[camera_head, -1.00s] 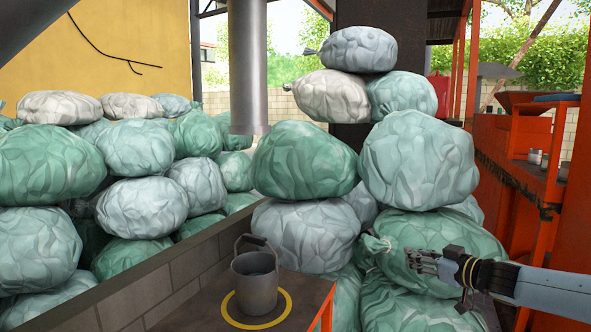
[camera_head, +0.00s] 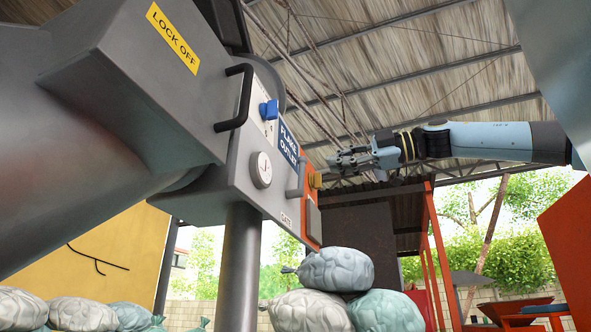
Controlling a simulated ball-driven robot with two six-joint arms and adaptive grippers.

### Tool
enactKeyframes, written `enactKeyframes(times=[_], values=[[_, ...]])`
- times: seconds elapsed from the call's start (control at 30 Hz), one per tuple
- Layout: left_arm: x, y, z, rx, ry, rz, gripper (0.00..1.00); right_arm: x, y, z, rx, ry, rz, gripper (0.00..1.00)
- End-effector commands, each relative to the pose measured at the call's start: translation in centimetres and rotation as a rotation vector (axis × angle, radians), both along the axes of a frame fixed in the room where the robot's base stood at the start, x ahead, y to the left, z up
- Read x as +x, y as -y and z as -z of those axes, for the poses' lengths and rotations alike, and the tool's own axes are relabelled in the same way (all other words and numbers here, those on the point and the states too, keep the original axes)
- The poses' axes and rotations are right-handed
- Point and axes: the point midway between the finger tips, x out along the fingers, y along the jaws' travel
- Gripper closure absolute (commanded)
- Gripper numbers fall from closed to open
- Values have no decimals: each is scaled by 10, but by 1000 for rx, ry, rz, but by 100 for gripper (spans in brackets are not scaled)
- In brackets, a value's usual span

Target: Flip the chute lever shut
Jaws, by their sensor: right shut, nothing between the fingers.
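The chute (camera_head: 205,150) is a grey metal housing high at the left, with a pipe (camera_head: 240,260) going down. Its panel has a blue and white FLAKE OUTLET sign (camera_head: 288,143) and an orange plate (camera_head: 309,205) at the right end. A short grey handle (camera_head: 296,183) and a yellow piece (camera_head: 315,180) stick out there, above a GATE label (camera_head: 286,220). I cannot tell which of them is the lever, or its position. My right gripper (camera_head: 333,161) is shut and empty, just right of the panel's end. Contact is not clear. My left gripper is not in view.
Stacked bags (camera_head: 337,270) lie below. Open air lies right of the panel, under the roof.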

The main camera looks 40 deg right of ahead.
Motion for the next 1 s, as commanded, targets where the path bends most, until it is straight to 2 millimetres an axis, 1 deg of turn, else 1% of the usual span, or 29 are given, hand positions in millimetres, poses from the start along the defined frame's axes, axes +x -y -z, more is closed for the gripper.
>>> enactKeyframes(times=[0.03, 0.1, 0.2, 0.57, 0.67, 0.77, 0.87, 1.0], values=[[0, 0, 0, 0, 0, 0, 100, -10, -3, -16, -32, 21, 16, 100], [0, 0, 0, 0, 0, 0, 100, -21, -5, -30, -58, 42, 32, 100], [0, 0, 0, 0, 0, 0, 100, -29, -7, -41, -71, 62, 42, 100], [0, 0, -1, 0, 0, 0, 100, -30, -6, -43, -67, 68, 41, 100], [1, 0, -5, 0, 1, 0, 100, -26, -9, -44, -68, 67, 39, 100], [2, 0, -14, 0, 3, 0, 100, -15, -14, -45, -68, 65, 39, 100], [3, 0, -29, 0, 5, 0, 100, 2, -22, -47, -68, 63, 38, 100], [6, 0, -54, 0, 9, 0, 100, 28, -33, -49, -66, 63, 38, 100]])
